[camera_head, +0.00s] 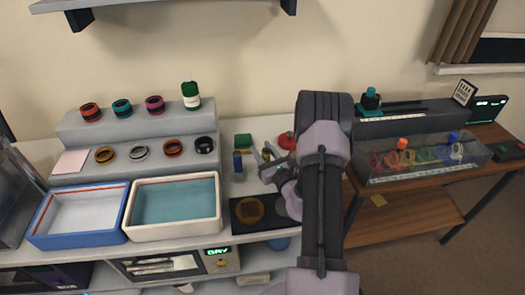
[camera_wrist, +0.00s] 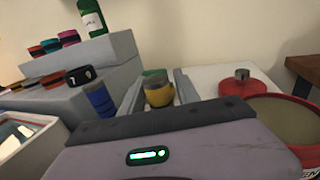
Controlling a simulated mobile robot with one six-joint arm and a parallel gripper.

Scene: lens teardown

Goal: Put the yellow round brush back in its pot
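A small round yellow thing with a dark top, seemingly the yellow brush, is between my fingers in the wrist view (camera_wrist: 159,96). It shows small in the head view (camera_head: 267,154). My gripper (camera_head: 266,156) reaches over the right part of the white bench; its two fingers (camera_wrist: 160,88) stand apart on either side of the yellow thing. I cannot tell whether they touch it. A blue cylinder (camera_head: 238,164) stands just left of my gripper, also in the wrist view (camera_wrist: 99,99). I cannot make out which thing is the brush's pot.
A green thing (camera_head: 243,141) lies behind my gripper. A red-topped thing (camera_head: 287,141) and a red-rimmed round dish (camera_wrist: 306,143) are to the right. A black mat with a gold disc (camera_head: 249,208) lies in front. Blue (camera_head: 55,241) and cream (camera_head: 172,235) trays stand left.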

